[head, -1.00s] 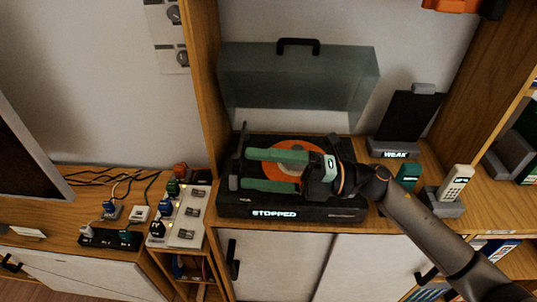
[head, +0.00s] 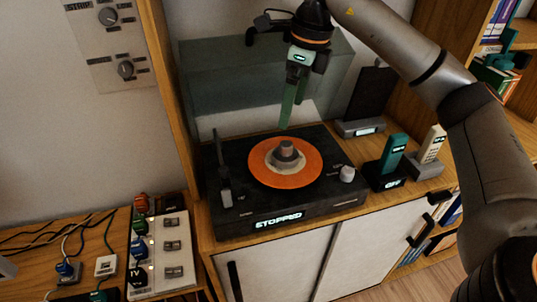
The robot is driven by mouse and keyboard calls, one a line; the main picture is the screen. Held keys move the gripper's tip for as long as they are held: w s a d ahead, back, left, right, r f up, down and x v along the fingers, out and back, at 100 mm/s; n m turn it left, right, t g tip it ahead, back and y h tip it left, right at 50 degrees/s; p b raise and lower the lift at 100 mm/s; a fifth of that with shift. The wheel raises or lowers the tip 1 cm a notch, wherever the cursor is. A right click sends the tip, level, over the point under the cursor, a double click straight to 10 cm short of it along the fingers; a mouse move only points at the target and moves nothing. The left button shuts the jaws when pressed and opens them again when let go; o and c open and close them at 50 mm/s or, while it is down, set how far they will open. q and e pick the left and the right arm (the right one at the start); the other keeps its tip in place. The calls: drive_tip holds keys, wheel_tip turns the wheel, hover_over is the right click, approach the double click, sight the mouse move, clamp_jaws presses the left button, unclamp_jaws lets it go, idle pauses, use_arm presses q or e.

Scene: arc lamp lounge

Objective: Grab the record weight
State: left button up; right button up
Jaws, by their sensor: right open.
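The grey record weight (head: 287,152) stands upright at the centre of an orange record (head: 262,174) on the black turntable (head: 235,215). Its display reads STOPPED. My right gripper (head: 291,115) hangs above and slightly behind the weight in the picture, with its green fingers pointing down. It is open and empty, with a visible gap between the fingertips and the weight. The weight is in full view. My left gripper is not in view.
The clear lid (head: 230,80) stands raised behind the turntable. A tonearm (head: 222,170) is at the platter's left and a knob (head: 347,174) at its right. A teal handset (head: 393,150) and a white handset (head: 432,142) stand to the right. A switch panel (head: 157,245) lies lower left.

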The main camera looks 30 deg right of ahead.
sight(287, 144)
drive_tip(key=f, duration=0.8)
drive_tip(key=w+f, duration=0.1)
drive_tip(key=f, duration=0.3)
drive_tip(key=shift+w+a+f+b, duration=0.1)
drive_tip(key=shift+a+f+b, duration=0.05)
drive_tip(key=shift+b, duration=0.25)
drive_tip(key=c, duration=1.5)
